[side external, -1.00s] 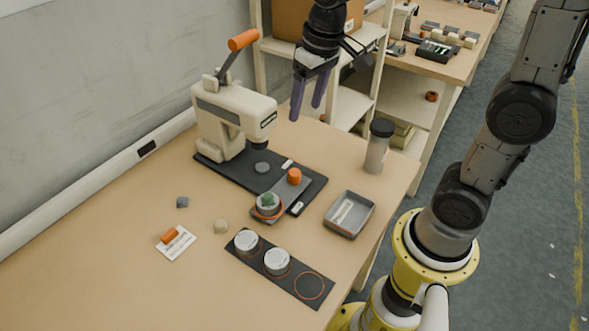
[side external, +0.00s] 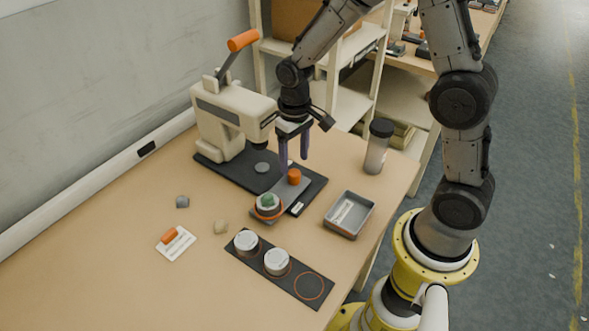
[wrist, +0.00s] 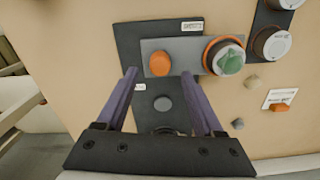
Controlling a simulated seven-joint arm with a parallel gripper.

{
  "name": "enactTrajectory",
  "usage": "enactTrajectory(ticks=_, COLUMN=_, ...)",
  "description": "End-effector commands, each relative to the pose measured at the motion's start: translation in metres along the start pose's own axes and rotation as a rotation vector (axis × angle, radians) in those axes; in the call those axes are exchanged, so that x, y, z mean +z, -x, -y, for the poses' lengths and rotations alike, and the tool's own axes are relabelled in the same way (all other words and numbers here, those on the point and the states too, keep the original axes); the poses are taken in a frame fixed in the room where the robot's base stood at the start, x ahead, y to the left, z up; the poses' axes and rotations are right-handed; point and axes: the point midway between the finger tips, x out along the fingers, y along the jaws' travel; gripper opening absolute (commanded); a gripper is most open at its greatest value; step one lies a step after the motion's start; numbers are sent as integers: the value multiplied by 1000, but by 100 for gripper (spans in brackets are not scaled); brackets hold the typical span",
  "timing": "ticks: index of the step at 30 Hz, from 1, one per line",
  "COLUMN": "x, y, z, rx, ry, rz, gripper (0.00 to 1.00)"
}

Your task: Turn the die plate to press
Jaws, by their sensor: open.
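The cream press (side external: 225,120) with its raised orange-tipped lever stands on a black base (side external: 225,169). The grey die plate (side external: 309,188) has an orange knob (side external: 294,176) and, at its outer end, a round die (side external: 267,212) with an orange ring and a green piece (side external: 268,200). This end is swung out from the press. In the wrist view the knob (wrist: 160,64) lies just beyond and between my fingertips, and the green piece (wrist: 229,61) is to the right. My gripper (side external: 294,160) is open, pointing down just above the knob, holding nothing.
A black strip (side external: 302,273) carries two white-topped round tins and an empty orange-ringed spot. A grey tray (side external: 349,214) and a dark-capped bottle (side external: 376,146) stand right. Small grey and beige lumps and a card with an orange piece (side external: 170,236) lie left.

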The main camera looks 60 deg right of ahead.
Motion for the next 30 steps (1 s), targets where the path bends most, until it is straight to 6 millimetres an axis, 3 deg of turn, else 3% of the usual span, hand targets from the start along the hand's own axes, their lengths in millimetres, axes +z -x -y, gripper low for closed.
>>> enactTrajectory(ticks=3, x=2, y=-21, z=0, rx=1, ry=0, rz=6, gripper=69)
enactTrajectory(ticks=9, x=0, y=-39, z=0, rx=0, ry=0, rz=1, gripper=69)
enactTrajectory(ticks=20, x=0, y=-44, z=0, rx=0, ry=0, rz=0, gripper=69)
enactTrajectory(ticks=30, x=0, y=-43, z=0, rx=0, ry=0, rz=0, gripper=10)
